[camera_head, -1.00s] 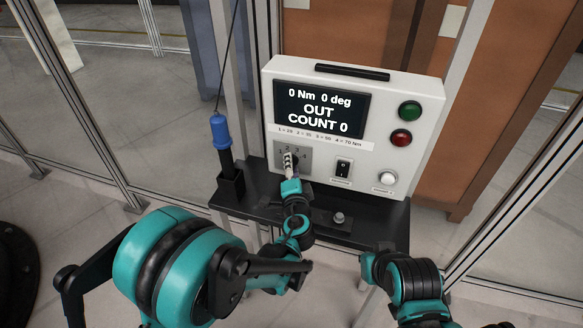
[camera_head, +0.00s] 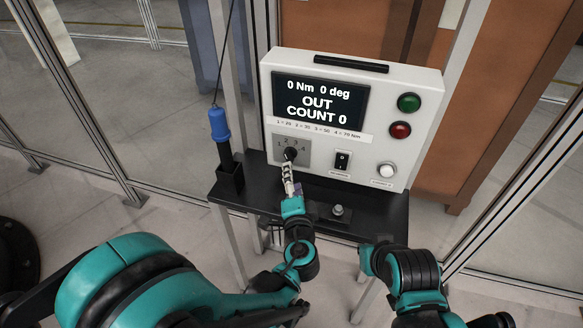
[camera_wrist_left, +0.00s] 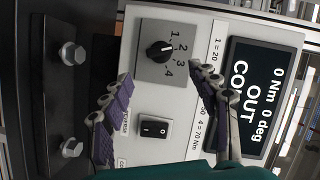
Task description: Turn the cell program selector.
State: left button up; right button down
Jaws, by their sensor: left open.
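The cell program selector is a black round knob (camera_head: 290,154) on a grey square plate marked 1 to 4, at the lower left of the white control box (camera_head: 415,165). In the left wrist view the knob (camera_wrist_left: 159,51) shows a white pointer mark that seems to lie near 2. My left gripper (camera_head: 288,170) is open and empty, just below and in front of the knob. In the left wrist view its two fingers (camera_wrist_left: 161,84) are spread below the knob, apart from it. My right arm shows at the lower right, but its gripper does not.
The display (camera_head: 320,101) reads 0 Nm, 0 deg, OUT, COUNT 0. A black rocker switch (camera_head: 342,160), a green button (camera_head: 409,103), a red button (camera_head: 400,130) and a white button (camera_head: 387,171) are close by. A blue-handled tool (camera_head: 219,125) stands in a holder at left.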

pick_arm(q)
jog(key=s, duration=0.2)
jog(key=shift+s+r, duration=0.2)
jog(key=shift+s, duration=0.15)
jog(key=s+a+f+n+g+y, duration=0.1)
jog(key=s+a+n+g, duration=0.25)
jog(key=a, duration=0.45)
jog(key=s+a+f+n+g+y, duration=0.1)
jog(key=s+a+f+n+g, duration=0.15)
jog(key=a+n, duration=0.45)
jog(key=s+a+n+g+h, duration=0.2)
jog(key=s+a+n+g, duration=0.1)
jog(key=s, duration=0.7)
jog(key=shift+s+a+h, duration=0.2)
jog(key=shift+a+h, duration=0.2)
jog(key=shift+a, duration=0.15)
